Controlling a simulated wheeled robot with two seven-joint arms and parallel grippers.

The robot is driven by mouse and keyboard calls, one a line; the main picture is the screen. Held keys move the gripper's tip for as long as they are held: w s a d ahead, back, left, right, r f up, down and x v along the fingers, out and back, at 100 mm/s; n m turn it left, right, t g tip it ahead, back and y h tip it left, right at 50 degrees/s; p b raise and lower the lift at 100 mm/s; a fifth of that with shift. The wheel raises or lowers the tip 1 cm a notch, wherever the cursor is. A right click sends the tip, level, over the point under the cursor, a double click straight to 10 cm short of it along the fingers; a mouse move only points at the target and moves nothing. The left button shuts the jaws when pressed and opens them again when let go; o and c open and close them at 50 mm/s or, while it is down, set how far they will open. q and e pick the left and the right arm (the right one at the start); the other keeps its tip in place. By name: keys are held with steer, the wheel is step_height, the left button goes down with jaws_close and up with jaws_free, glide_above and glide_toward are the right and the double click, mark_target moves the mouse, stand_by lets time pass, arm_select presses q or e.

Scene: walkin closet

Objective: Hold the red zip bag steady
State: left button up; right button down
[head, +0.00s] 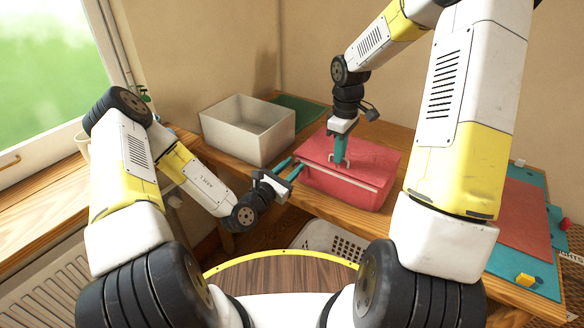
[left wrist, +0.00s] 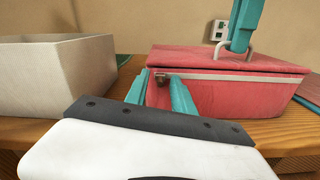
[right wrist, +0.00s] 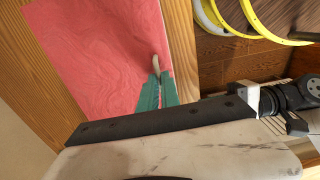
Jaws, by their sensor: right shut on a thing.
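The red zip bag (head: 365,165) lies on the wooden table, with a pale zip strip along its front side. It also fills much of the left wrist view (left wrist: 225,95). My right gripper (head: 341,162) points down at the bag's top and is shut on its pale loop handle (left wrist: 235,50), which also shows between the fingertips in the right wrist view (right wrist: 156,62). My left gripper (head: 294,168) is open at the bag's left front end. In the left wrist view a small brownish zip pull (left wrist: 162,76) appears between its fingers; contact cannot be told.
A pale open box (head: 248,128) stands left of the bag, with a green mat (head: 300,108) behind it. A teal mat with a red sheet (head: 522,215) and a yellow piece (head: 525,280) lies at the right. A white perforated basket (head: 330,240) sits below the table's front edge.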

arm_select(q)
jaws_close()
stand_by(1.4)
